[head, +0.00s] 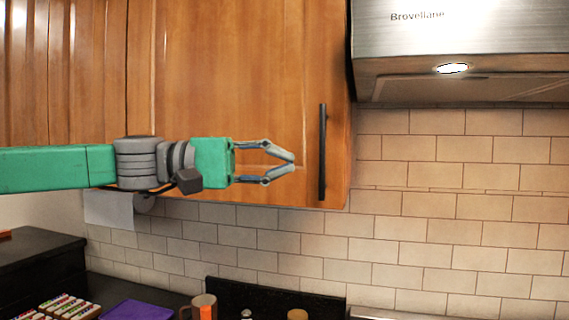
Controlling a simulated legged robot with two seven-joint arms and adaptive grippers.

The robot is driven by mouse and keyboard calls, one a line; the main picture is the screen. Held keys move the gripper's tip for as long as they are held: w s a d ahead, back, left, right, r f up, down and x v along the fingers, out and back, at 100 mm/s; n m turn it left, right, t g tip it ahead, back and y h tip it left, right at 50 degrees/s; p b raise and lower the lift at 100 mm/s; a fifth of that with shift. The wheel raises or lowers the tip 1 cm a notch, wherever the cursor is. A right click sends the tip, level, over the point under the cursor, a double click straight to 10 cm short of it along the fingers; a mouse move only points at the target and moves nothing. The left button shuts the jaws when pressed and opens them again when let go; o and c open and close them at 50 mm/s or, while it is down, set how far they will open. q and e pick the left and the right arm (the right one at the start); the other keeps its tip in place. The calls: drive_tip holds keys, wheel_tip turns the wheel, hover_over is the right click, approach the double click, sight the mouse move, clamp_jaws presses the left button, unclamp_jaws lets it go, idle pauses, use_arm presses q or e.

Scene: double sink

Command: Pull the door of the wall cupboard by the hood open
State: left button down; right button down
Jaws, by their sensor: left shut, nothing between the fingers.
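The wooden wall cupboard door (230,80) is in the middle of the head view, just left of the steel hood (460,45). It looks closed. Its dark vertical bar handle (322,152) is near the door's right edge. My left gripper (292,161) comes in from the left in front of the door. Its fingertips meet, with nothing between them. In the picture they are a little left of the handle, apart from it; the depth gap is hard to tell. My right gripper is not in view.
More wooden cupboard fronts (60,70) are at the left. A tiled wall (460,200) runs below. On the dark counter are a purple cloth (138,309), a mug (204,306) and a rack of small colourful items (65,307). A paper roll (108,209) hangs under the cupboards.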

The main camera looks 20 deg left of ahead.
use_arm(q)
drive_tip(key=shift+s+d+g, duration=0.3)
drive_tip(key=shift+s, duration=0.5)
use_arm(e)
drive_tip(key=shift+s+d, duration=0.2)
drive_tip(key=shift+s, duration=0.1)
use_arm(q)
drive_tip(key=shift+w+a, duration=0.15)
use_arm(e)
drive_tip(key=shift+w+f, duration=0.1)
use_arm(q)
drive_tip(key=shift+a, duration=0.2)
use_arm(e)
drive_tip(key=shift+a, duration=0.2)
use_arm(q)
drive_tip(key=shift+d, duration=0.2)
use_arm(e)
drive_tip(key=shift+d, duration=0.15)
use_arm(q)
drive_tip(key=shift+a, duration=0.1)
